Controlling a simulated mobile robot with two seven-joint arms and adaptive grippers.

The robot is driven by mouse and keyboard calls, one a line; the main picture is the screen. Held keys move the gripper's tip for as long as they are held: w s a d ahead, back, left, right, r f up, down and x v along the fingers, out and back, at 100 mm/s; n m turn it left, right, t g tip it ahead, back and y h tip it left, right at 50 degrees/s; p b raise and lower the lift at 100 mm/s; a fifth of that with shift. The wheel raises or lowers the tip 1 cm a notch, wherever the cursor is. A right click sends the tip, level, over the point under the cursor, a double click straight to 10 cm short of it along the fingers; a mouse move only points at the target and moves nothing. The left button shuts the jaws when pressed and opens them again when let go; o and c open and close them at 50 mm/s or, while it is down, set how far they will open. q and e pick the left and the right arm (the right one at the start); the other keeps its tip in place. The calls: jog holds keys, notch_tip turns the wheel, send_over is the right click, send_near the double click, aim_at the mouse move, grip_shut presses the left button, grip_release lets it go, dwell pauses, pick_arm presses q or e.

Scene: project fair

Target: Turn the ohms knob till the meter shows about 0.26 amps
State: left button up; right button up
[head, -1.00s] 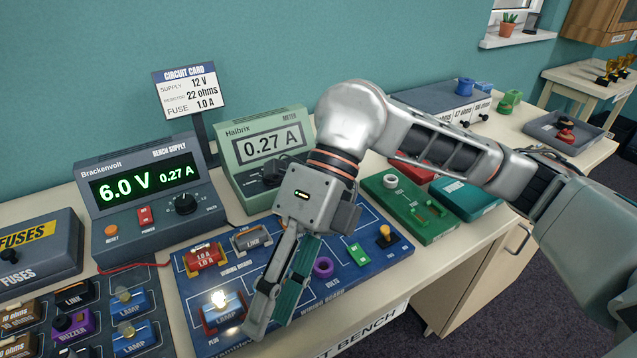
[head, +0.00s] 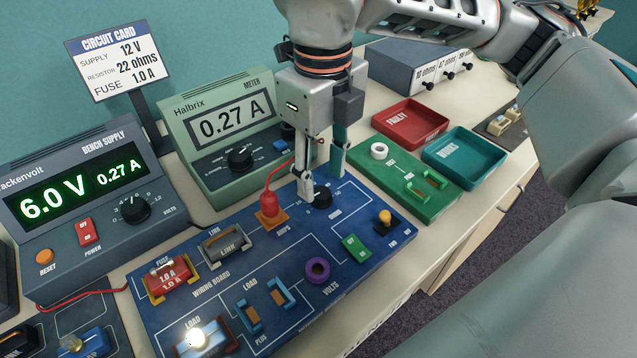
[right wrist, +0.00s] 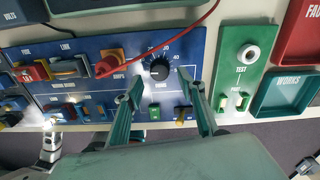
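The ohms knob (head: 322,200) is a black dial at the back right of the blue wiring board (head: 215,270). In the right wrist view the knob (right wrist: 159,69) shows with its printed scale around it. My right gripper (head: 322,183) points down over it, fingers apart. In the right wrist view the gripper's open fingertips (right wrist: 161,92) lie to either side of the knob's lower part, with no clear contact. The green meter (head: 225,135) reads 0.27 A. A pale metal part (right wrist: 48,145) at lower left of the right wrist view may be my left arm; its fingers are unclear.
A red plug (head: 268,200) with a cable stands close left of the right gripper. The bench supply (head: 85,200) reads 6.0 V, 0.27 A, and the lamp (head: 196,338) is lit. A green test board (head: 410,180) and red (head: 410,122) and teal (head: 465,157) trays lie right.

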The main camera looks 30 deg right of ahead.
aim_at(321, 192)
notch_tip(321, 192, down, 2)
jog(key=shift+f, duration=0.65)
jog(key=c, duration=1.1)
jog(key=shift+m, duration=0.8)
jog(key=o, duration=1.1)
pick_arm(q)
jog(key=shift+w+r, duration=0.2)
jog(key=shift+r, duration=0.05)
